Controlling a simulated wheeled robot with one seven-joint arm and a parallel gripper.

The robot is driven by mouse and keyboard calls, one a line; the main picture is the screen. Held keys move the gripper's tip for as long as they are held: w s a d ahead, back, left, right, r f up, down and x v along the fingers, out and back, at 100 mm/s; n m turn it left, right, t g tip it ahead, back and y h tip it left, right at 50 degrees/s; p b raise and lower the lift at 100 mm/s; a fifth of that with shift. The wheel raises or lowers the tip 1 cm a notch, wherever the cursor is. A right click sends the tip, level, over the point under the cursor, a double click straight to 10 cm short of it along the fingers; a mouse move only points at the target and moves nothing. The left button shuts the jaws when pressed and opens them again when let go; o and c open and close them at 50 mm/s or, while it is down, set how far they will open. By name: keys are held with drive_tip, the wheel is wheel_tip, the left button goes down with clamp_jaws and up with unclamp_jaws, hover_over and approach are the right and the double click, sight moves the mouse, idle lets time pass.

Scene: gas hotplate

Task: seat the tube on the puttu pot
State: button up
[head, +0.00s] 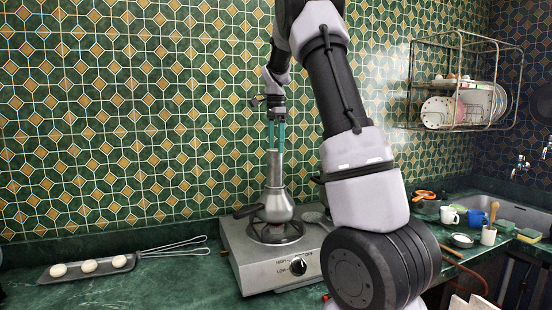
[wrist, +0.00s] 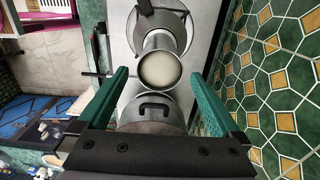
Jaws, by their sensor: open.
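The puttu pot (head: 275,209) is a rounded steel vessel with a dark handle to the left, standing on the burner. The narrow steel tube (head: 273,170) stands upright on top of the pot's neck; the exact fit at the joint is too small to tell. In the wrist view the tube's round mouth (wrist: 160,71) faces me and pale white filling shows inside. My gripper (head: 276,149) is just above the tube, fingers pointing down. Its teal fingers (wrist: 160,85) are open and apart, one to each side of the tube's line, gripping nothing.
The gas hotplate (head: 262,270) has a front knob. A tray of white round pieces (head: 88,266) and tongs (head: 173,247) lie left. Cups (head: 476,218) stand right, below a dish rack (head: 464,95). A grey metal thing with a black handle (wrist: 155,106) lies below the tube's mouth.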

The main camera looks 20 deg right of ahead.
wheel_tip(320, 180, up, 3)
drive_tip(key=shift+f, duration=0.15)
idle(0.4)
drive_tip(key=s+a+r+n+t+y, duration=0.1)
drive_tip(key=s+a+r+n+t, duration=0.2)
drive_tip(key=s, duration=0.6)
drive_tip(key=s+a+r+n+t+y, duration=0.1)
drive_tip(key=s+a+r+n, duration=0.25)
drive_tip(key=s, duration=0.45)
drive_tip(key=s+a+f+n+t, duration=0.1)
drive_tip(key=s+a+f+n, duration=0.1)
drive_tip(key=s, duration=0.5)
drive_tip(key=s+a+f+n+t, duration=0.2)
drive_tip(key=s+n, duration=0.3)
drive_tip(key=s, duration=0.2)
drive_tip(key=shift+s+f, duration=0.25)
